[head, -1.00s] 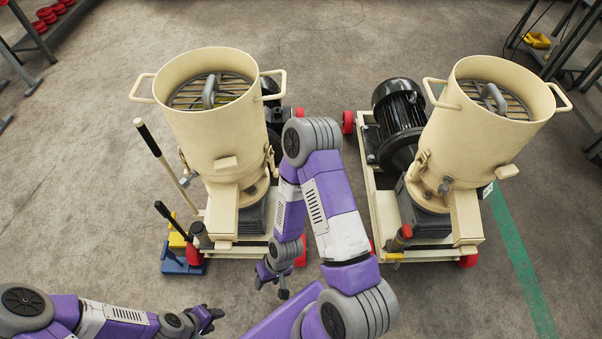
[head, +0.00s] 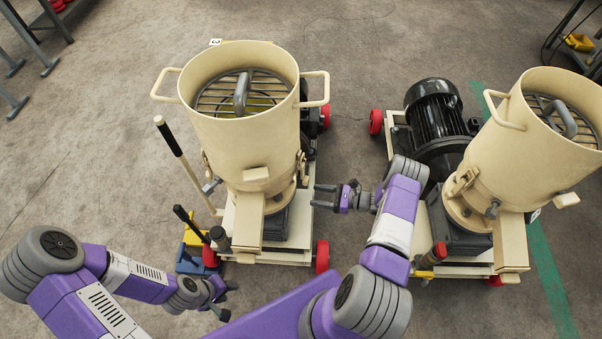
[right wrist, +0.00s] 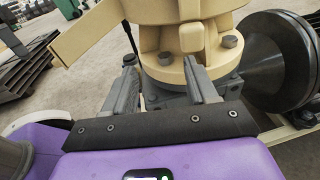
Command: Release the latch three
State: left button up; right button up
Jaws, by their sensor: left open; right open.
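The left pellet mill (head: 240,130) has a cream drum, and a small tag with a 3 (head: 215,42) shows behind its rim. A latch (head: 300,166) sits low on the drum's right side, and another (head: 207,165) is on its left. My right gripper (head: 318,197) is open and empty, pointing left at the collar's right side, a little apart from the mill. In the right wrist view its open fingers (right wrist: 160,64) face the bolted collar and a cream lug (right wrist: 192,38); contact cannot be told. My left gripper (head: 226,300) is open and empty, low in front of the mill.
The right mill (head: 545,130) stands with its black motor (head: 437,115) behind my right forearm. A black-gripped lever (head: 180,155) and a blue block (head: 195,262) are left of the left mill. Red wheels (head: 322,257) edge the cart. Floor between the mills is partly free.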

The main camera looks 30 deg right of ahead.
aim_at(306, 180)
jog(key=w, duration=0.2)
jog(key=w+a+r+t, duration=0.1)
jog(key=w, duration=0.1)
jog(key=w+m+t, duration=0.1)
jog(key=w, duration=0.2)
jog(key=shift+a+r+h+b, duration=0.15)
jog(key=shift+a+h+b, duration=0.15)
jog(key=shift+a+b, duration=0.1)
grip_shut()
